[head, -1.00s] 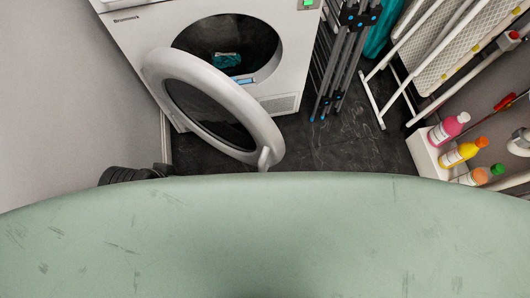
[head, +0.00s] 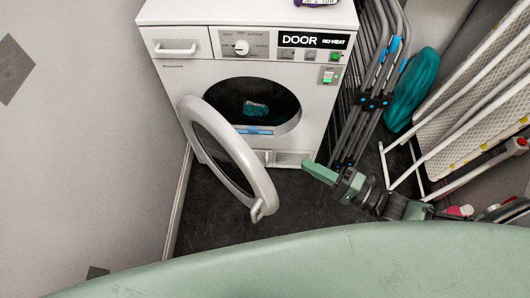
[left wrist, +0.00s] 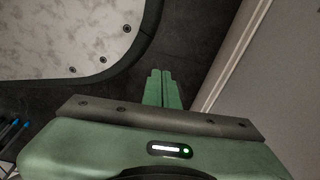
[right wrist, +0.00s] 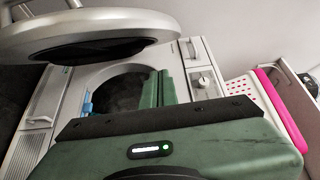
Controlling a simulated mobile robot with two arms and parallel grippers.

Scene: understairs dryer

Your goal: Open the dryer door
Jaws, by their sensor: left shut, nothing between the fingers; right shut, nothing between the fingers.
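The white dryer (head: 174,82) stands against the wall, with a dark round opening and a teal item (head: 256,108) inside. Its round door (head: 252,165), a pale ring with dark glass, stands open, swung out from the left side of the opening. A latch piece (head: 258,211) is on the door's free edge. My right gripper (head: 308,168) is shut and empty, right of the door and apart from it, in front of the dryer's lower right. The door (right wrist: 100,22) and right fingers (right wrist: 157,88) show in the right wrist view. My left gripper (left wrist: 163,88) is shut and empty over dark floor.
Folded grey racks (head: 372,102) stand close to the dryer's right, with a teal bag (head: 412,88) and a white folding frame (head: 470,120) beyond. A wall (head: 90,130) is on the left. Dark floor (head: 215,228) lies clear below the door.

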